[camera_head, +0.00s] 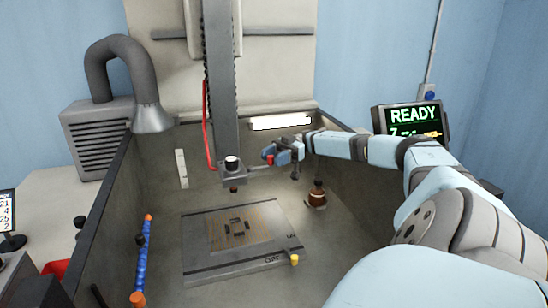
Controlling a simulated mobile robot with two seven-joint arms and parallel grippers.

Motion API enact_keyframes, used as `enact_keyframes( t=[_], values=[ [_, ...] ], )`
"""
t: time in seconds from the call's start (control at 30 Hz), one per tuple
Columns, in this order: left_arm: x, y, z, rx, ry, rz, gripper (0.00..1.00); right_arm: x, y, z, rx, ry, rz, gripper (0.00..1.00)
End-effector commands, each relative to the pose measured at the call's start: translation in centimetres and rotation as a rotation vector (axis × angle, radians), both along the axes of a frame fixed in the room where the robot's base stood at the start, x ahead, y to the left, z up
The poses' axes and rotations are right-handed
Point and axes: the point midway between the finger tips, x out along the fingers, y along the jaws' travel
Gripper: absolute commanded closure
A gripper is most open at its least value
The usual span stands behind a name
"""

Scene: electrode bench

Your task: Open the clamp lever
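The clamp lever (256,167) is a thin grey bar reaching right from the clamp block (232,174) at the bottom of the grey vertical column. A red knob (270,160) shows at its right end. The fingers partly overlap the knob in this view. It is too small to tell whether they touch or grip it. My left gripper is not in view.
A grey plate (208,262) with a square patterned area lies on the tank floor below the column. A brown bottle-like object (317,195) stands right of it. A blue segmented hose (143,250) runs along the left wall. A screen (413,121) at right reads READY.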

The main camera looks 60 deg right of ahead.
Motion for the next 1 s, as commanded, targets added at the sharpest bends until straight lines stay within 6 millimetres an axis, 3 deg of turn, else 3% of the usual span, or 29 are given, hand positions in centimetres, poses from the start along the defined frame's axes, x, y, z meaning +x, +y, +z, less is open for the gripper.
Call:
enact_keyframes(
  t=[0.23, 0.63, 1.0],
  values=[
    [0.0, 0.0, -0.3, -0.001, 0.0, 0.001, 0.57, -0.1, -0.8, 0.0, 0.0, -0.002, -0.003, 0.53],
    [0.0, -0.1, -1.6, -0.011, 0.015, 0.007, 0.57, -1.4, -6.5, -0.1, 0.0, -0.004, -0.002, 0.53],
    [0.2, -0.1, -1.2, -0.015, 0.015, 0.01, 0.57, -1.6, -7.3, 0.0, 0.0, 0.0, 0.001, 0.53]
  ],
)
